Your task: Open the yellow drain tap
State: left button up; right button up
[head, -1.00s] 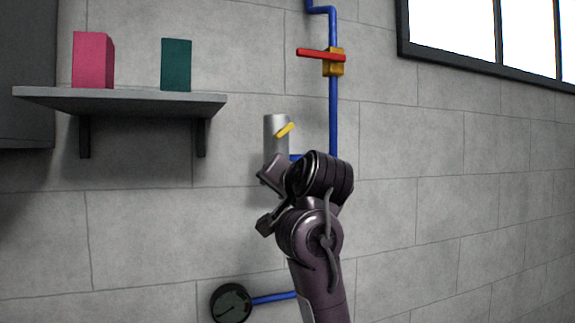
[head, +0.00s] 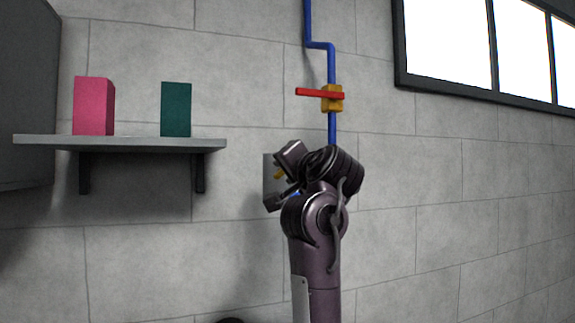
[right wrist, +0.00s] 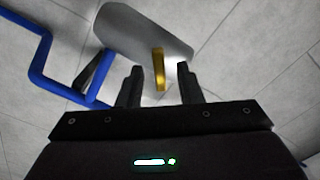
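The yellow drain tap (head: 280,174) is a short lever on a grey metal cylinder (head: 269,187) on the wall. In the head view my right gripper (head: 278,182) is in front of it and hides part of both. In the right wrist view the yellow tap (right wrist: 159,69) lies between the two open fingers of my right gripper (right wrist: 158,86), with a gap visible on each side. The grey cylinder (right wrist: 140,32) is beyond the fingertips. My left gripper is not in view.
A blue pipe (head: 332,65) with a red-handled valve (head: 320,94) runs down the wall above my right arm. A grey shelf (head: 120,144) at the left carries a pink box (head: 93,107) and a teal box (head: 176,110). A window (head: 450,40) is at upper right.

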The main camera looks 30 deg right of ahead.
jog(key=shift+w, duration=0.1)
jog(key=shift+c, duration=0.4)
grip_shut()
jog(key=shift+f+n+b, duration=0.1)
jog(key=shift+n+b, duration=2.05)
jog(key=shift+n, duration=2.65)
